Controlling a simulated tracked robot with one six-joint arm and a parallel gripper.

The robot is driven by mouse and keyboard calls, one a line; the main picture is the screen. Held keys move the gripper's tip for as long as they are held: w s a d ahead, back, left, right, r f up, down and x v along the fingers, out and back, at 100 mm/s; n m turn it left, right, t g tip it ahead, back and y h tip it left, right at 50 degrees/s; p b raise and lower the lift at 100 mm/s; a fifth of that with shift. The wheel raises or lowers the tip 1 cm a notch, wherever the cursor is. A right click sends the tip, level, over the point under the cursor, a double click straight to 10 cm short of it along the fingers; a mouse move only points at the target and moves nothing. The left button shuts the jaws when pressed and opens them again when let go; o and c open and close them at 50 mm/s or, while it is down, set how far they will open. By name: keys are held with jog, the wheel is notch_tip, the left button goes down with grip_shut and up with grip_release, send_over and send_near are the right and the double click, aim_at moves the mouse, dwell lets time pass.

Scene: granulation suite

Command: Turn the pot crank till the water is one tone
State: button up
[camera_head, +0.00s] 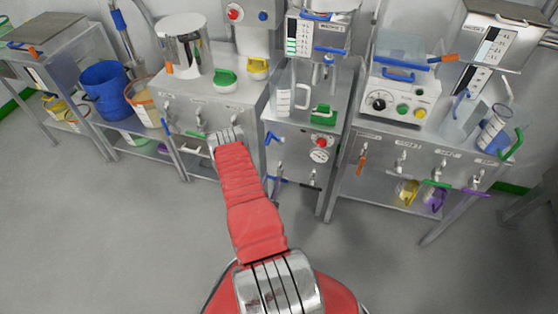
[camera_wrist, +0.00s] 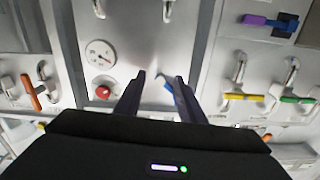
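My gripper (camera_wrist: 160,82) is open in the wrist view, its two dark fingers apart. A blue-handled lever (camera_wrist: 169,86) shows beyond the fingertips, partly behind the right finger. I cannot tell whether they touch. In the head view a blue handle (camera_head: 273,137) is on the left of the middle bench's front; my gripper itself is hidden there behind my arm. A steel pot (camera_head: 186,45) stands on the left bench, its inside mostly unseen. I cannot tell which handle is the pot crank. The water's tone is not readable.
A red button (camera_head: 322,140) and gauge (camera_head: 319,156) are on the middle bench's front. Several taps and coloured levers line the bench fronts. The foreground floor is clear.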

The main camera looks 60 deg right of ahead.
jog(key=w+d, duration=0.2)
jog(key=d, duration=1)
jog(key=shift+d, duration=0.1)
jog(key=shift+c, duration=0.4)
grip_shut()
dwell(0.7)
jog(key=shift+o, duration=0.4)
grip_release()
jog(key=s+a, duration=0.2)
jog(key=a, duration=1.1)
jog(key=shift+a, duration=0.35)
